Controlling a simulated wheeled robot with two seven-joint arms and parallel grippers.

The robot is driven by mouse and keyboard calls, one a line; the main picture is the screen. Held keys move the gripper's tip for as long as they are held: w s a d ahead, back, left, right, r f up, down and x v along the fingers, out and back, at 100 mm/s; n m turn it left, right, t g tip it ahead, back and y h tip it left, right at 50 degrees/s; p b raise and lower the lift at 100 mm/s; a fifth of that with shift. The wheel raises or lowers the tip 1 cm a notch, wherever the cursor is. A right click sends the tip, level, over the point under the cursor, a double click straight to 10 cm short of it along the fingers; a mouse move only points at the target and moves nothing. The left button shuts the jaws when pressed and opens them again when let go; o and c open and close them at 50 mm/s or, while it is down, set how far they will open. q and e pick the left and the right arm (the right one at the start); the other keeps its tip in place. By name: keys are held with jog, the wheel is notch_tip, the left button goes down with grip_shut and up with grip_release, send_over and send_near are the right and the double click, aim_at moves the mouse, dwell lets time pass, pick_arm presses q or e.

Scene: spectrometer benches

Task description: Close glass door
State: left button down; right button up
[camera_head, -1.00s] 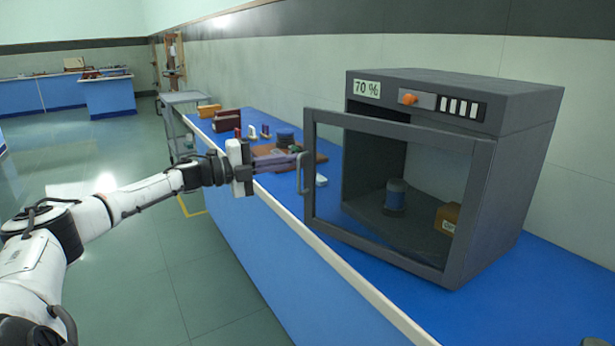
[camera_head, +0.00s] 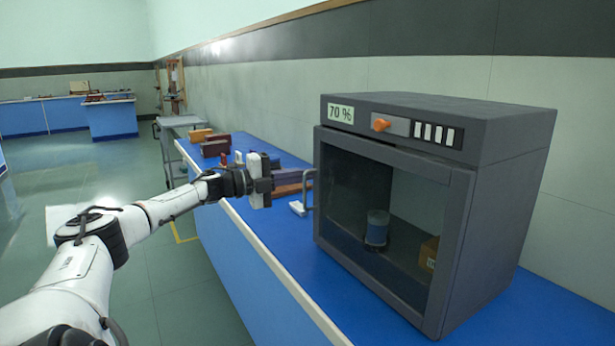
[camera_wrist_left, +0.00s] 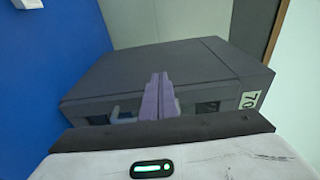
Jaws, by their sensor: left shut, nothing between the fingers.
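The glass door (camera_head: 383,222) is a dark grey frame with a clear pane. In the head view it lies flat against, or very nearly against, the front of the grey cabinet (camera_head: 500,160); I cannot tell if a small gap is left. Its grey handle (camera_head: 308,190) is on the left edge. My left gripper (camera_head: 312,178) is shut and empty, with its fingertips at the handle; contact is not clear. In the left wrist view the purple fingers (camera_wrist_left: 158,98) are together in front of the cabinet (camera_wrist_left: 165,70). My right gripper is not in view.
Behind the pane stand a dark blue cylinder (camera_head: 377,228) and a brown box (camera_head: 428,253). The cabinet stands on a blue bench (camera_head: 280,235). Small items, including a brown block (camera_head: 215,148), lie farther back. A grey cart (camera_head: 178,122) stands beyond the bench end.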

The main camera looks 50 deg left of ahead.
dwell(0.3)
pick_arm(q)
jog(key=p+v, duration=0.9)
jog(key=v, duration=0.1)
jog(key=shift+s, duration=0.15)
dwell(0.3)
